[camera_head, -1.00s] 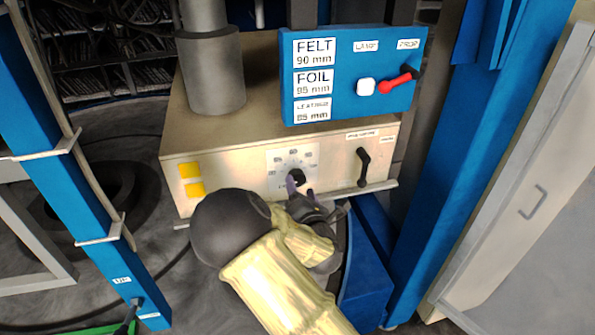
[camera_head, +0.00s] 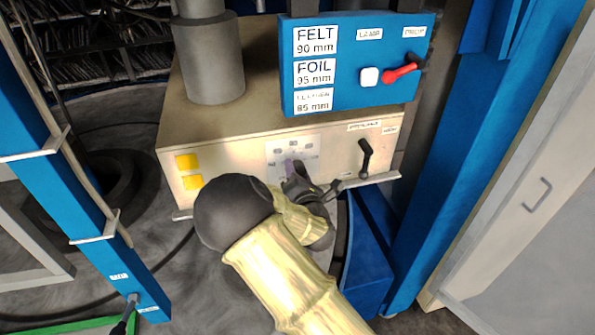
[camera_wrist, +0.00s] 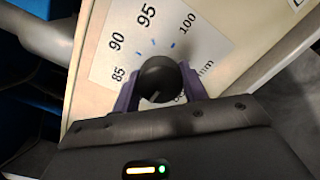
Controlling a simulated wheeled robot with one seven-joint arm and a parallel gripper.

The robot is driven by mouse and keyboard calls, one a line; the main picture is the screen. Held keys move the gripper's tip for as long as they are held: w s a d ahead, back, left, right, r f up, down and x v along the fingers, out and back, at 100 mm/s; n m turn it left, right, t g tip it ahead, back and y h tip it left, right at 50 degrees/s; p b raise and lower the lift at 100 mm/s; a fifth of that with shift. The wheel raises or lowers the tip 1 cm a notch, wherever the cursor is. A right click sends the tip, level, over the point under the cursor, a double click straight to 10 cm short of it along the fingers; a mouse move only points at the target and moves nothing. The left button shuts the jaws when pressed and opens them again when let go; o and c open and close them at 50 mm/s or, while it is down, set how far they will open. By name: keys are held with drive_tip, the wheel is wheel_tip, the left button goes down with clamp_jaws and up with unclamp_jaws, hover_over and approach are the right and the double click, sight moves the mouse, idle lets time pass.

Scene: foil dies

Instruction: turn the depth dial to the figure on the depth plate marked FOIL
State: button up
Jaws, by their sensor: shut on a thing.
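The depth plate (camera_head: 315,72) on the blue panel reads FELT 90 mm, FOIL 95 mm and a third line, 85 mm, whose name is blurred. The depth dial (camera_wrist: 158,76) is a dark round knob on a white scale (camera_wrist: 112,58). The scale shows 85, 90, 95 and 100; its lower right part is partly covered. My gripper (camera_wrist: 160,84) is shut on the dial, a purple finger on each side. A pale line shows on the knob's lower part; I cannot tell which figure the dial is set to. In the head view my gripper (camera_head: 292,170) hides the dial.
A black lever (camera_head: 365,158) stands right of the dial on the beige housing (camera_head: 225,165). The blue panel above carries a white button (camera_head: 369,77) and a red-handled lever (camera_head: 400,73).

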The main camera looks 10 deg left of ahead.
drive_tip(key=shift+m+b, duration=0.4)
drive_tip(key=shift+b, duration=0.05)
drive_tip(key=shift+w+m+b, duration=0.1)
drive_tip(key=shift+m+b, duration=0.7)
drive_tip(key=shift+b, duration=0.1)
drive_tip(key=m+b, duration=0.5)
drive_tip(key=shift+d+f+b, duration=0.1)
drive_tip(key=shift+b, duration=0.2)
drive_tip(key=m+b, duration=0.3)
drive_tip(key=b, duration=0.1)
drive_tip(key=shift+m, duration=0.4)
drive_tip(key=m+b, duration=0.3)
drive_tip(key=b, duration=0.1)
drive_tip(key=shift+b, duration=0.3)
drive_tip(key=m+b, duration=0.6)
drive_tip(key=b, duration=0.1)
drive_tip(key=shift+f+m+g+b, duration=0.1)
drive_tip(key=shift+m+g+b, duration=0.2)
drive_tip(key=shift+b, duration=0.05)
drive_tip(key=m+b, duration=0.4)
drive_tip(key=shift+y, duration=0.3)
drive_tip(key=shift+m+b, duration=0.7)
drive_tip(key=shift+b, duration=0.15)
